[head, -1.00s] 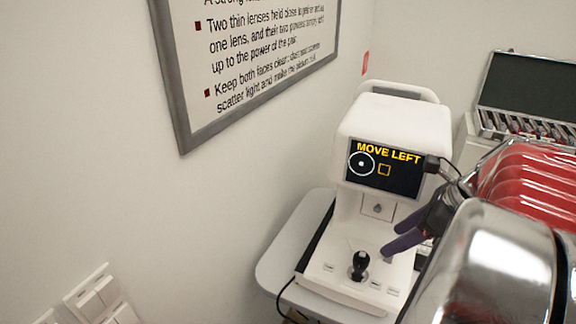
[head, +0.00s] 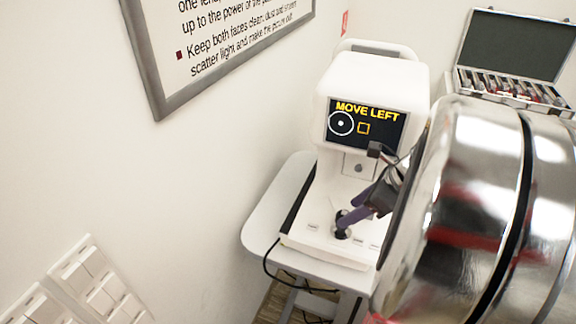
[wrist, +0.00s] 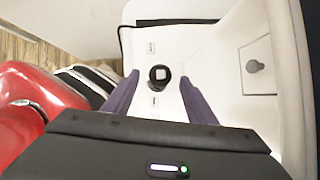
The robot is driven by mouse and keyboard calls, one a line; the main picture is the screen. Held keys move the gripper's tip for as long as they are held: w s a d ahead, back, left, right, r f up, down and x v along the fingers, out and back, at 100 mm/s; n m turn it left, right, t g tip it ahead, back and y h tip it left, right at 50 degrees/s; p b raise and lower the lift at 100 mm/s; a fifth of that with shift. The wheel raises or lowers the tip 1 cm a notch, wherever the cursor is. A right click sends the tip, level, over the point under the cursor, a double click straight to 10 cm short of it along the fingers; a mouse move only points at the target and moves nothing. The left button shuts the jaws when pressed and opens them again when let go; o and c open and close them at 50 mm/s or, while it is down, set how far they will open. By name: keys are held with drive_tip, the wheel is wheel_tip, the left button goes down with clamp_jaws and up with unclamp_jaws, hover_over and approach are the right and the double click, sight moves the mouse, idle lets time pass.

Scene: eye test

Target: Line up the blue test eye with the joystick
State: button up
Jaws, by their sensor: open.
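The white tester (head: 372,78) stands on a small table. Its screen (head: 362,142) reads "MOVE LEFT", with a white circle and dot left of an orange square. The black joystick (head: 341,234) rises from its base, partly hidden by my purple fingers in the head view. My gripper (head: 352,212) is open at the joystick. In the wrist view the joystick (wrist: 160,74) shows between the tips of my open gripper (wrist: 159,82), with gaps on both sides. A small square panel with a round grey spot (head: 359,168) sits below the screen. I see no blue eye.
The grey table top (head: 268,218) has free room left of the tester. An open lens case (head: 512,48) stands behind at the right. A framed sign (head: 160,95) hangs on the left wall, above white switch plates (head: 95,280). A black cable hangs at the table's front.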

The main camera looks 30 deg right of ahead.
sight(330, 226)
drive_tip(key=shift+x, duration=2.25)
drive_tip(key=shift+c, duration=0.4)
drive_tip(key=c, duration=1)
drive_tip(key=shift+w+a, duration=0.25)
drive_tip(key=shift+w, duration=0.55)
drive_tip(key=shift+w+a, duration=0.25)
drive_tip(key=shift+w, duration=0.6)
drive_tip(key=o, duration=1.1)
